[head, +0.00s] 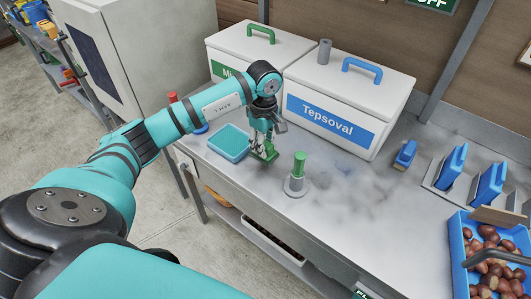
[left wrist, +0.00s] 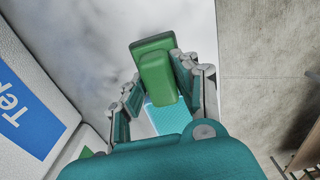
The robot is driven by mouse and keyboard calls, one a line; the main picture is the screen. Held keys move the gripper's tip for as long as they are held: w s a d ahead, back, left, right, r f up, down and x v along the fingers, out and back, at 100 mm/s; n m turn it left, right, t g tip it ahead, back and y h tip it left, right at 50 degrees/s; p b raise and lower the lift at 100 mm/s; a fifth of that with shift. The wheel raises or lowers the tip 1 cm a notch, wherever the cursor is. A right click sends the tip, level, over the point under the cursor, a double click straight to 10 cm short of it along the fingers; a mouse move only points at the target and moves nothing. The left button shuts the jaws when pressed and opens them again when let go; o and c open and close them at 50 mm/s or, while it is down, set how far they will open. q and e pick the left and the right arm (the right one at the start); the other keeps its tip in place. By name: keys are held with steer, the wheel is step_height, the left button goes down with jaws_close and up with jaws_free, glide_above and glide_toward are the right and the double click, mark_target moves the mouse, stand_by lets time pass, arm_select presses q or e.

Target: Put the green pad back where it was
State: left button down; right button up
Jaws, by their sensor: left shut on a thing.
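The green pad (head: 269,154) is in the jaws of my left gripper (head: 262,144), just above or at the grey worktop; whether it touches the top I cannot tell. In the left wrist view the green pad (left wrist: 155,72) shows between the two fingers of the gripper (left wrist: 158,92), its far end reaching past the fingertips. A shallow teal tray (head: 229,143) lies on the worktop just left of the gripper. Part of the tray also shows below the pad in the left wrist view (left wrist: 172,119). My right gripper is in neither view.
A green-topped cylinder on a round grey base (head: 297,186) stands close right of the pad. Two white lidded boxes stand behind, one labelled Tepsoval (head: 375,100). A blue pad (head: 405,154) and a rack with blue pads (head: 487,183) are right, near a blue chestnut crate (head: 457,255).

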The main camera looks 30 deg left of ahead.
arm_select(q)
steer(key=shift+f, duration=0.4)
steer(key=shift+w+f, duration=0.1)
steer(key=shift+f, duration=0.2)
step_height(320, 180, down, 3)
steer(key=shift+f+p, duration=0.1)
steer(key=shift+p, duration=0.45)
steer(key=shift+f, duration=0.3)
steer(key=c, duration=1)
jaws_free()
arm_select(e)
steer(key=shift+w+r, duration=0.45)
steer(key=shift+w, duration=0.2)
